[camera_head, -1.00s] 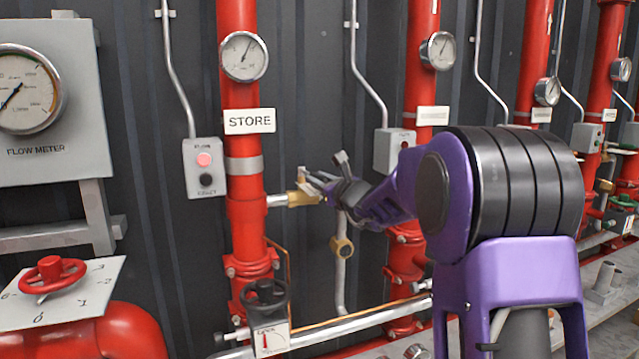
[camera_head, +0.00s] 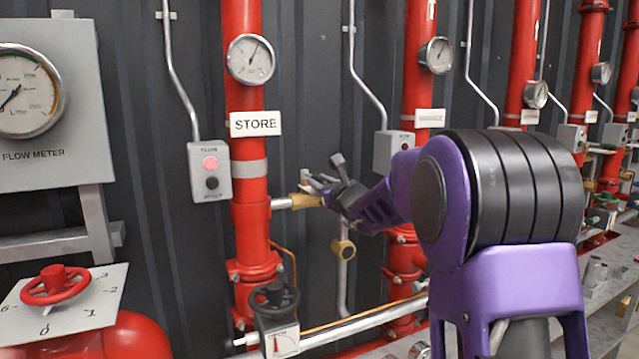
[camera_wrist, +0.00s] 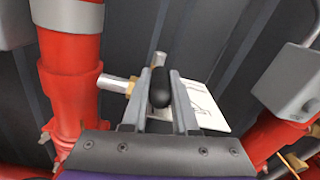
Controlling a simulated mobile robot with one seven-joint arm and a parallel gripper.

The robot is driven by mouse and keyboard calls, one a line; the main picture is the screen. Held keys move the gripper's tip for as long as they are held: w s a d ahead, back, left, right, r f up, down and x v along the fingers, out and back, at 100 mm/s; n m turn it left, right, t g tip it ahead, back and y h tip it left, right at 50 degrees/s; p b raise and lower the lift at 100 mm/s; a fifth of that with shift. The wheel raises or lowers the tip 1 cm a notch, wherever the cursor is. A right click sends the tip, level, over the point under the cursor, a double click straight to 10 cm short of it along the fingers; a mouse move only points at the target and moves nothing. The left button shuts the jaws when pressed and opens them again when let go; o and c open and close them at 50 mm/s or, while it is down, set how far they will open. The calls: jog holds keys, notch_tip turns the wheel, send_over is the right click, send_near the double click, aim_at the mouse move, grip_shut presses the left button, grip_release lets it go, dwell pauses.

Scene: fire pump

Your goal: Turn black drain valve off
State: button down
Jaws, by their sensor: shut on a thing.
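My gripper (camera_head: 318,184) is at a brass valve fitting (camera_head: 304,201) on a short silver stub to the right of the red STORE pipe (camera_head: 250,225). In the wrist view, a black handle (camera_wrist: 160,87) sits between the two grey fingers of my gripper (camera_wrist: 159,95), which is shut on it. I take it for the drain valve's handle. Part of the brass fitting also shows left of the fingers (camera_wrist: 130,88). The fingers hide much of the valve body. In the head view the black handle cannot be made out behind the gripper.
A black handwheel (camera_head: 274,299) with a label is low on the STORE pipe. A grey button box (camera_head: 210,171) and a red handwheel (camera_head: 55,286) are to the left. A second red pipe (camera_head: 405,260) stands behind my arm. A white card (camera_wrist: 208,105) is behind the fingers.

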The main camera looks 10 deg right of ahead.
jog(key=shift+f, duration=0.2)
jog(key=c, duration=0.7)
grip_release()
jog(key=shift+r, duration=0.15)
